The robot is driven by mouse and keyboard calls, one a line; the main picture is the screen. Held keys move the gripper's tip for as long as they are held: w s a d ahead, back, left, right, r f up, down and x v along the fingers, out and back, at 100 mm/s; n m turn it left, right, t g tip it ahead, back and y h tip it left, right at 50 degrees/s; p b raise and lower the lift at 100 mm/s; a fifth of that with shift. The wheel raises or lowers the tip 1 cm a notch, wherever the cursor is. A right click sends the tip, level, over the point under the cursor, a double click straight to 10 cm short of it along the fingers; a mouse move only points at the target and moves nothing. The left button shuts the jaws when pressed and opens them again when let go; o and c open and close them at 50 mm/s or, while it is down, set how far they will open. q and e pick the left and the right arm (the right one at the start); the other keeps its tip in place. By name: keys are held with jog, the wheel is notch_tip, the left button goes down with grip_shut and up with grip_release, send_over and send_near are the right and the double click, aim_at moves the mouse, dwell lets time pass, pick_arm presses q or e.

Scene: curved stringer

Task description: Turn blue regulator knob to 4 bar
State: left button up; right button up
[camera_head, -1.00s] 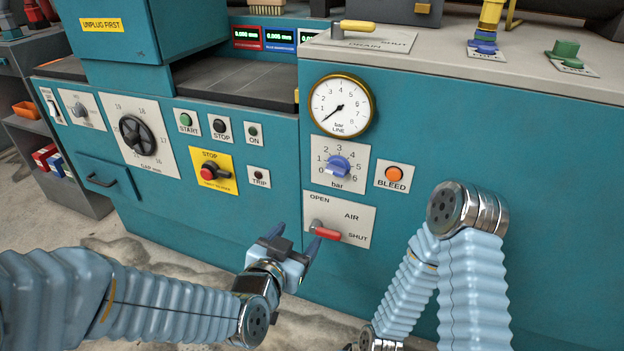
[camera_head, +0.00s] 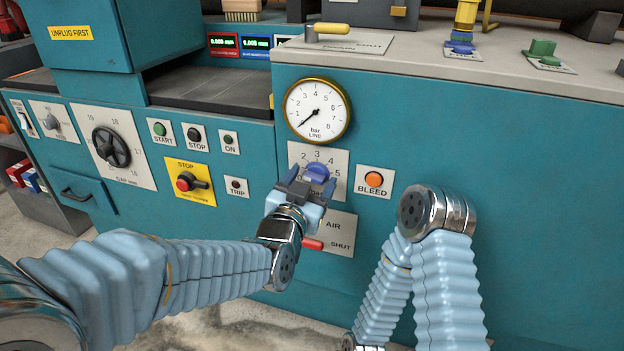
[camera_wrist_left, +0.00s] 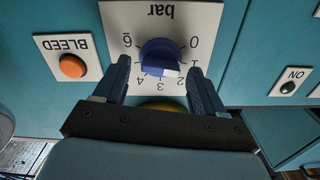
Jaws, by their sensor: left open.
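The blue regulator knob (camera_head: 316,172) sits on a white plate marked in bar, below the gauge. In the left wrist view the knob (camera_wrist_left: 158,52) appears upside down, its white mark near 2 to 3. My left gripper (camera_head: 311,184) is open in front of the knob and hides the lower plate. In the left wrist view its fingers (camera_wrist_left: 160,76) stand on either side of the knob, with gaps; I cannot tell whether they reach its depth. The line gauge (camera_head: 317,110) has its needle at the lower left, below 1. My right gripper is out of view.
An orange bleed button (camera_head: 374,179) is right of the knob plate. Below is a red air lever (camera_head: 313,244) towards SHUT, partly hidden by my left gripper. A yellow plate with a red stop switch (camera_head: 187,182) is to the left. My right arm stands at the lower right.

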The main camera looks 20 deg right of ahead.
pick_arm(q)
jog(key=shift+w+d, duration=0.25)
jog(key=shift+w, duration=0.15)
jog(key=shift+c, duration=0.3)
jog(key=c, duration=0.9)
